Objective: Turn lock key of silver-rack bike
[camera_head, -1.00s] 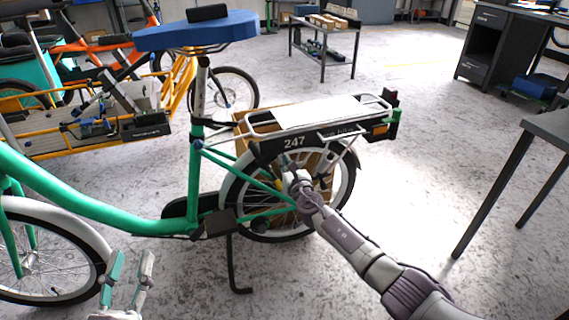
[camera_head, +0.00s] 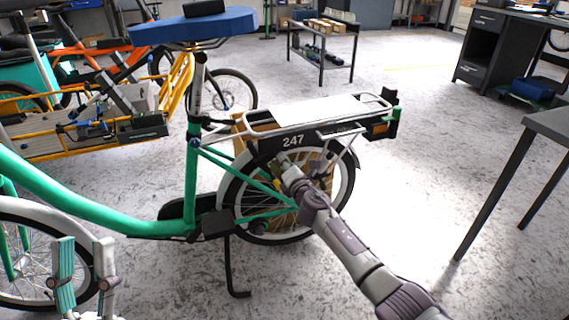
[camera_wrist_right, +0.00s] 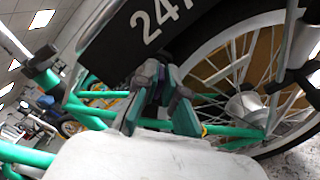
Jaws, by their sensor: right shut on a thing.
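The green bike with the silver rack (camera_head: 318,111) stands across the middle of the head view, its rear wheel to the right. A black panel marked 247 (camera_head: 292,141) hangs below the rack, and it shows large in the right wrist view (camera_wrist_right: 110,45). My right gripper (camera_head: 281,160) reaches in below that panel, beside the rear wheel. In the right wrist view its fingers (camera_wrist_right: 158,82) are closed together at the panel's lower edge, on the lock key, which they mostly hide. My left gripper (camera_head: 84,245) is open and empty in front of the front wheel.
A yellow cargo bike (camera_head: 60,140) stands behind at the left. A metal cart with boxes (camera_head: 322,50) is at the back. A dark table (camera_head: 545,130) stands at the right edge. The floor between the bike and that table is clear.

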